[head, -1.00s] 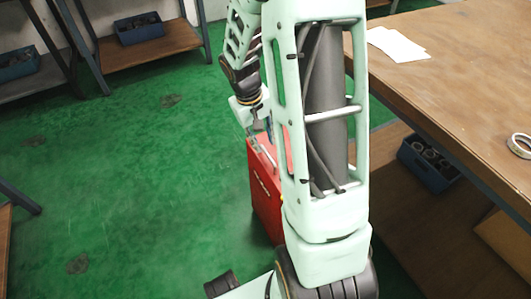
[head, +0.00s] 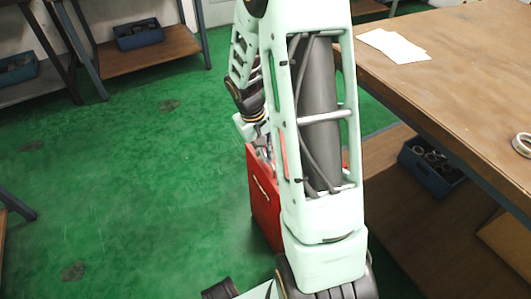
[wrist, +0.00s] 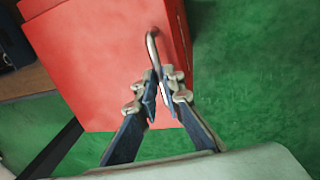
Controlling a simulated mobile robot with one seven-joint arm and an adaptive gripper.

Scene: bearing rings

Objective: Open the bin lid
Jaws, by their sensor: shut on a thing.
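The red bin (head: 264,205) stands on the green floor, partly hidden behind my arm in the head view. In the wrist view, its flat red face (wrist: 95,55) fills the upper left. A bent metal handle (wrist: 152,45) runs from that face down between my fingertips. My gripper (wrist: 157,95) is shut on the handle, its two fingers slanting together. In the head view my gripper is at the top of the bin, small and partly hidden. I cannot tell clearly how far the lid is raised.
A wooden workbench (head: 470,50) with white paper (head: 393,45) and a ring (head: 522,145) is on the right. A blue box of rings (head: 432,168) sits on its lower shelf. Shelves with blue boxes (head: 138,33) stand at the back left. The green floor left is clear.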

